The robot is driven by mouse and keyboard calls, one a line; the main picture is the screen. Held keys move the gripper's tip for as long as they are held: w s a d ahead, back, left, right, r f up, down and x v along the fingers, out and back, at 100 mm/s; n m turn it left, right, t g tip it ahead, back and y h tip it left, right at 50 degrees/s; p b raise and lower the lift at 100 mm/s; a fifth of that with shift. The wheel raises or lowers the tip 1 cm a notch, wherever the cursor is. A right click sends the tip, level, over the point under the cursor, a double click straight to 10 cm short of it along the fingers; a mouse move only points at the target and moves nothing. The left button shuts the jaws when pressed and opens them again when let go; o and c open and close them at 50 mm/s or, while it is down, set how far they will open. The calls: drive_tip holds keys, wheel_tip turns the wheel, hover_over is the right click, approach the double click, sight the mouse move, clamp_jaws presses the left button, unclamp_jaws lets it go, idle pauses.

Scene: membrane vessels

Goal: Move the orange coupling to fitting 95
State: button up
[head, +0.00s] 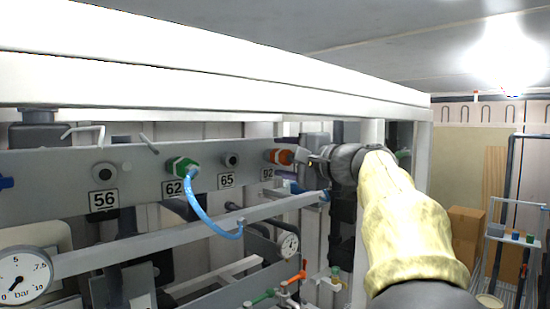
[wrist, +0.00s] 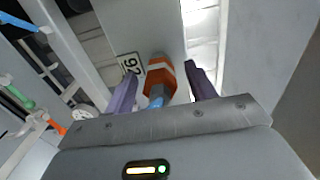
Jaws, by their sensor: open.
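The orange coupling (head: 280,156) sits on the fitting above the label 92 (head: 267,173) on the grey panel. It also shows in the wrist view (wrist: 160,69), with a blue end toward me, and the label 92 (wrist: 131,65) is beside it. My gripper (head: 303,158) is right at the coupling. In the wrist view my two purple fingers (wrist: 161,80) are open, one on each side of the coupling, with gaps visible. I see no label 95; my arm hides part of the panel to the right of 92.
A green coupling (head: 183,167) with a blue hose (head: 205,213) sits at fitting 62. Fitting 65 (head: 232,160) and fitting 56 (head: 102,171) look bare. A grey rail (head: 150,240) crosses below the panel, and a white beam (head: 200,75) runs above.

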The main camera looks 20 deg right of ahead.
idle(0.4)
clamp_jaws()
idle(0.4)
drive_tip(key=shift+s+d+f+b, duration=0.1)
drive_tip(key=shift+s+f+b, duration=0.05)
drive_tip(key=shift+b, duration=0.3)
drive_tip(key=shift+v, duration=0.85)
drive_tip(key=shift+s+d+b, duration=0.2)
drive_tip(key=shift+s+b, duration=0.3)
drive_tip(key=shift+s, duration=0.2)
drive_tip(key=shift+s, duration=0.1)
drive_tip(key=shift+s+d, duration=0.3)
drive_tip(key=shift+s, duration=0.35)
